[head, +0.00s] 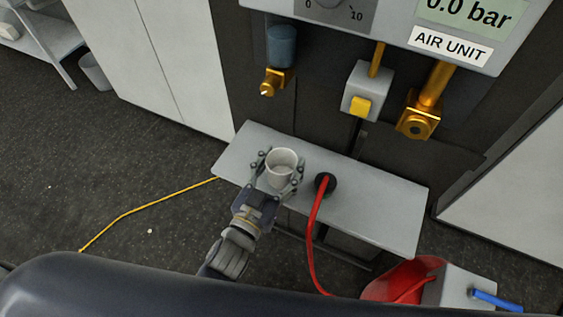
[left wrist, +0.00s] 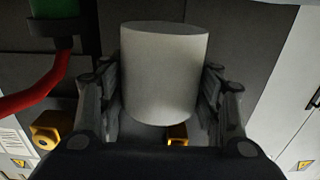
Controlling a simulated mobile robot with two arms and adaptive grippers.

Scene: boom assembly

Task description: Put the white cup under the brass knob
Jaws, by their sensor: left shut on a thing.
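The white cup (head: 282,168) is upright at the left part of the grey shelf. My left gripper (head: 277,174) is shut on it, with fingers on both sides. I cannot tell whether the cup's base touches the shelf. In the left wrist view the cup (left wrist: 163,72) fills the space between the fingers (left wrist: 163,100). The brass knob (head: 269,84) sits under a blue cylinder on the dark panel, above and behind the cup in the head view. The cup is in front of the knob, not visibly beneath it. My right gripper is not in view.
The grey shelf (head: 375,212) has bare room at right. A red hose (head: 314,235) rises to a black fitting (head: 326,182) right of the cup. A yellow-button box (head: 361,104) and larger brass fitting (head: 418,122) hang on the panel. A yellow cord (head: 140,209) lies on the floor.

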